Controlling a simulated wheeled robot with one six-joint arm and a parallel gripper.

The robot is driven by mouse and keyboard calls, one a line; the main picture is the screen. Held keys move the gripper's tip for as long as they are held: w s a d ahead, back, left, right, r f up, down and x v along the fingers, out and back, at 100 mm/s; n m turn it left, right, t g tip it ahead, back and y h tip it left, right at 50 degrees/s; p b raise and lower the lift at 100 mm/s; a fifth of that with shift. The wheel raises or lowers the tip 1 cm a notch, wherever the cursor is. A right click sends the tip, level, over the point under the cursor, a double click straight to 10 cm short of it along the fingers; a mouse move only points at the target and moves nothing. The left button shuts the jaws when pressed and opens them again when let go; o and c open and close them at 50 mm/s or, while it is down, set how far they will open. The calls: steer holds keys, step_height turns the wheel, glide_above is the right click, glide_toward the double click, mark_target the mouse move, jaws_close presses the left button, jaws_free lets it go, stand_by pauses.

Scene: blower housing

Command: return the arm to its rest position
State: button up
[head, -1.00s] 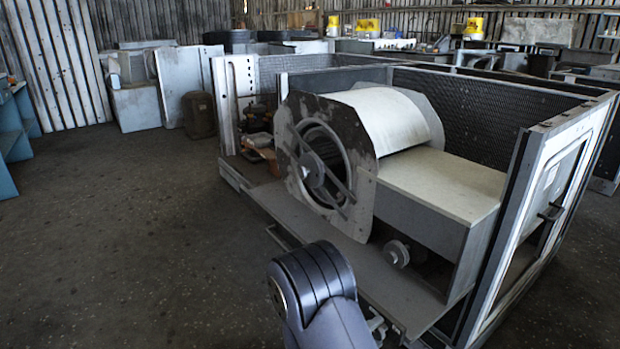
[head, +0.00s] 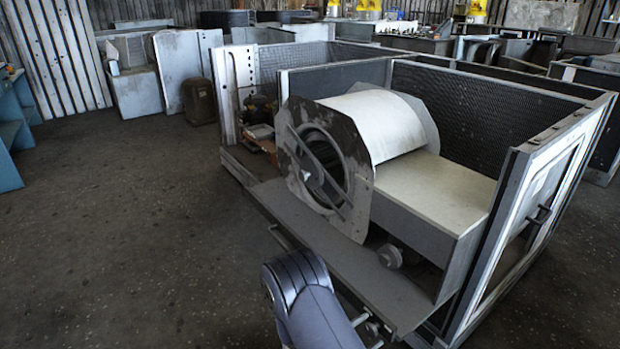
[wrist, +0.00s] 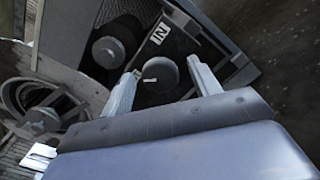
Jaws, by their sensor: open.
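My gripper (wrist: 165,82) is open in the wrist view, its two pale fingers spread apart. A dark round knob-like part (wrist: 159,73) shows between the fingers; I cannot tell how far beyond them it lies. Nothing is held that I can see. In the head view my arm (head: 310,300) is bent at the bottom centre, in front of the housing's low front ledge (head: 340,265). The gripper end is mostly hidden there behind the arm and the frame edge. The blower housing (head: 400,125), with its round side opening, stands behind the arm.
A metal enclosure frame (head: 530,165) with mesh walls surrounds the blower, and its panel door stands at the right. A round motor-like cap (wrist: 108,50) shows in the wrist view. Open dark floor (head: 120,230) lies to the left. A blue shelf (head: 12,135) stands at the far left.

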steer(key=n+p, duration=0.2)
steer(key=n, duration=0.1)
steer(key=shift+r, duration=0.15)
steer(key=shift+n+p, duration=0.45)
steer(key=shift+n, duration=0.05)
